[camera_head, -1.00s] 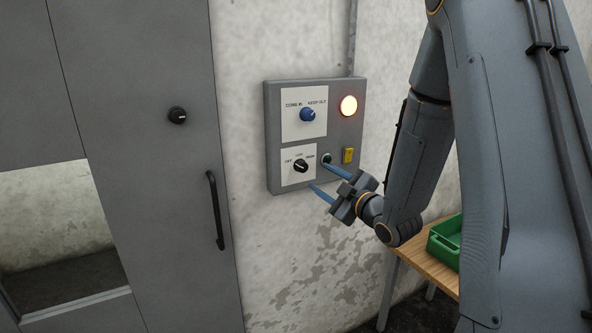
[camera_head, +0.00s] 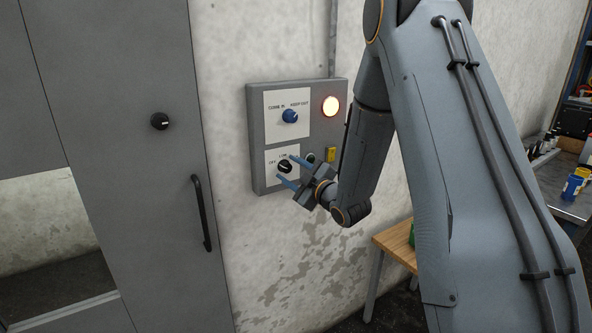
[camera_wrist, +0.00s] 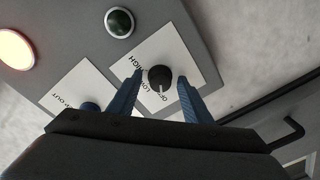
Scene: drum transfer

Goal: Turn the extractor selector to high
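The extractor selector (camera_head: 285,166) is a black knob on a white plate marked OFF, LOW and HIGH, low on the grey wall panel (camera_head: 259,140). In the wrist view the knob (camera_wrist: 160,76) has a white mark pointing down the picture, toward the OFF label. My gripper (camera_head: 286,169) is open, its two blue fingers reaching toward the panel. In the wrist view the fingertips lie on either side of the knob with gaps showing. I cannot tell how far the tips are from the plate. The HIGH label is partly hidden by a finger in the head view.
A blue knob (camera_head: 290,116) with its own plate sits above the selector. A lit lamp (camera_head: 330,106), a dark green button (camera_wrist: 119,22) and a yellow switch (camera_head: 331,154) are close by. A grey door with a black handle (camera_head: 202,212) is left; a wooden table (camera_head: 393,243) is lower right.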

